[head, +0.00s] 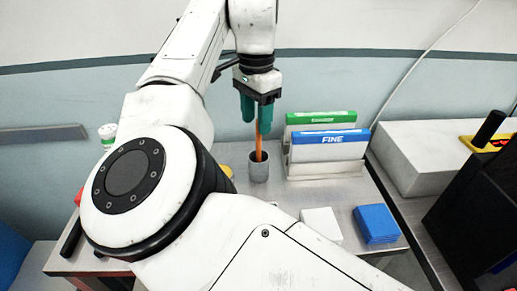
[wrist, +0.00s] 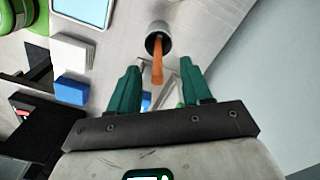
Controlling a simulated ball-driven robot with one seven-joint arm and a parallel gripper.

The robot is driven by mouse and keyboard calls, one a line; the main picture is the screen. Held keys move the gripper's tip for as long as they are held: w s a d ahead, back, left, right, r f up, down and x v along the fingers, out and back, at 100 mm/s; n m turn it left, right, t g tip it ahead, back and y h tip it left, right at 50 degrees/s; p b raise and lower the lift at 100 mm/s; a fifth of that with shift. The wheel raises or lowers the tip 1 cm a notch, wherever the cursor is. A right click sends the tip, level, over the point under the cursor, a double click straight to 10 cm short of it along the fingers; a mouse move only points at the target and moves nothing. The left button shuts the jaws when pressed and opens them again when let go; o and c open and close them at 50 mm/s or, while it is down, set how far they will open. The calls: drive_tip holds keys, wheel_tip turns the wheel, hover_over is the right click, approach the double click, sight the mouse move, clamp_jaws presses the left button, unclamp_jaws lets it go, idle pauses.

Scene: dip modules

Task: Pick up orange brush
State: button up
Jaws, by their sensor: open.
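The orange brush (head: 259,145) stands upright in a small grey cup (head: 259,171) on the metal table. Its lower end is hidden inside the cup. My gripper (head: 257,122) is above the cup, pointing down, with its green fingers apart around the upper part of the brush. In the wrist view, the brush (wrist: 157,72) rises from the cup (wrist: 158,28) and shows between the two open fingers (wrist: 160,68). I cannot tell whether either finger touches it.
Green and blue boxes, the blue one marked FINE (head: 332,141), stand in a holder right of the cup. A white block (head: 321,224) and a blue block (head: 376,224) lie in front. A large grey box (head: 425,150) is at right. My arm hides much of the left side.

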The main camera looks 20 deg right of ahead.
sight(259, 150)
drive_tip(key=shift+s+d+f+p, duration=0.1)
drive_tip(key=shift+f+p, duration=0.05)
drive_tip(key=shift+f, duration=1.2)
drive_tip(key=shift+s+d+f+p, duration=0.1)
drive_tip(key=shift+f+p, duration=0.05)
drive_tip(key=shift+f, duration=1.15)
drive_tip(key=shift+c, duration=0.5)
clamp_jaws()
